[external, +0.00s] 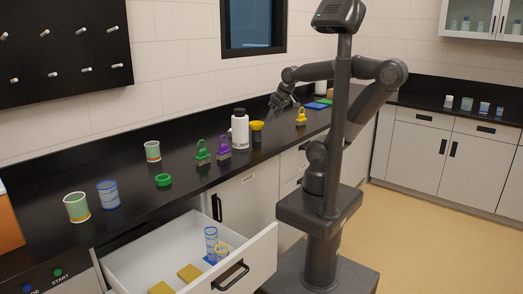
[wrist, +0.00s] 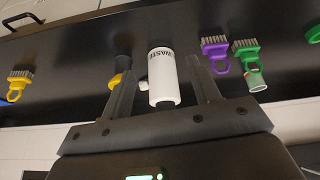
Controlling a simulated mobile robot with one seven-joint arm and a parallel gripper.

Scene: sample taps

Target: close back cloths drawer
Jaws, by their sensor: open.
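A white drawer (external: 259,262) with a black bar handle (external: 230,275) stands pulled out from under the counter at the lower left of the external view. It holds yellow sponges (external: 190,273), a blue-striped clear cup (external: 211,240) and a yellow-rimmed cup. I cannot tell if it is the cloths drawer. My gripper (external: 273,108) is above the far part of the counter, well away from that drawer. In the wrist view my gripper (wrist: 166,88) is open, and a white bottle labelled WASTE (wrist: 163,82) shows between its fingers; no grip on it is visible.
The black counter (external: 130,200) carries cups, a green ring (external: 163,180), and green (external: 203,153), purple (external: 223,148) and yellow (external: 300,117) brushes. A dark yellow-topped container (external: 257,130) stands beside the bottle. Closed cabinets (external: 415,155) line the right wall; the floor before them is clear.

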